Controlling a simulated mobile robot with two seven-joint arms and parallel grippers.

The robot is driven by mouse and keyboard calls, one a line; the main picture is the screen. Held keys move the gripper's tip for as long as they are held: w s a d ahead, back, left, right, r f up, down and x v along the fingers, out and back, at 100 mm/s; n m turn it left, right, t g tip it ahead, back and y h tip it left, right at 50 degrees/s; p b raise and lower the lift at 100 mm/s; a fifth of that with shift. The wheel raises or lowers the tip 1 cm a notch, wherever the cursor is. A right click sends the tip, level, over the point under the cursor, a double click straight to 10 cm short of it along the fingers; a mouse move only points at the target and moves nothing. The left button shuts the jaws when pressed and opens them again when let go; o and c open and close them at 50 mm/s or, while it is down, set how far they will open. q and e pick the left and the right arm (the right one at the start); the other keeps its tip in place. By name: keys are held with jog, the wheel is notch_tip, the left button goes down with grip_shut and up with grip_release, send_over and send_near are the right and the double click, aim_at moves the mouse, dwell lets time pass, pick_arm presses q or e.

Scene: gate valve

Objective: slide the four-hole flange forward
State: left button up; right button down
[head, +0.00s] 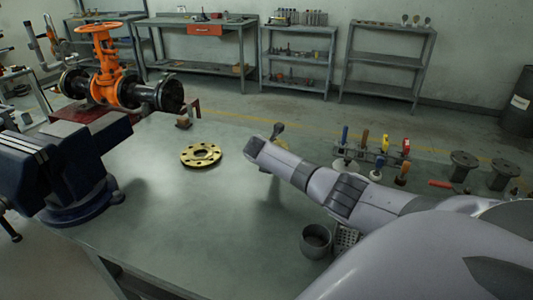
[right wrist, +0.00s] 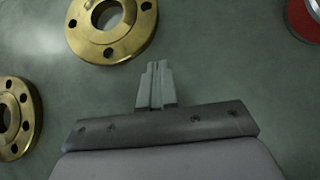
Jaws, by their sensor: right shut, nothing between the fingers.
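In the right wrist view a brass flange (right wrist: 137,32), cut off by the top edge, lies flat with a large centre bore and widely spaced bolt holes. A second brass flange (right wrist: 35,110) at the left edge has more closely spaced holes. My right gripper (right wrist: 157,68) is shut and empty, its tips just below the upper flange in the picture, apart from it. In the head view one brass flange (head: 187,154) lies on the table, left of my right wrist. My left gripper is out of view.
The workbench (head: 165,215) is clear around the flange. A blue vise (head: 85,180) stands left, an orange gate valve (head: 105,70) behind it. A cup (head: 316,241) stands below my right arm; a tool rack (head: 375,155) is beyond it. A red round thing (right wrist: 304,20) shows top right.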

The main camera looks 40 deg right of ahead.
jog(key=shift+p+v, duration=0.3)
jog(key=shift+v, duration=0.55)
jog(key=p+v, duration=0.1)
jog(key=v, duration=0.5)
jog(key=shift+s+a+r, duration=0.15)
jog(key=shift+a+r, duration=0.05)
jog(key=shift+r, duration=0.1)
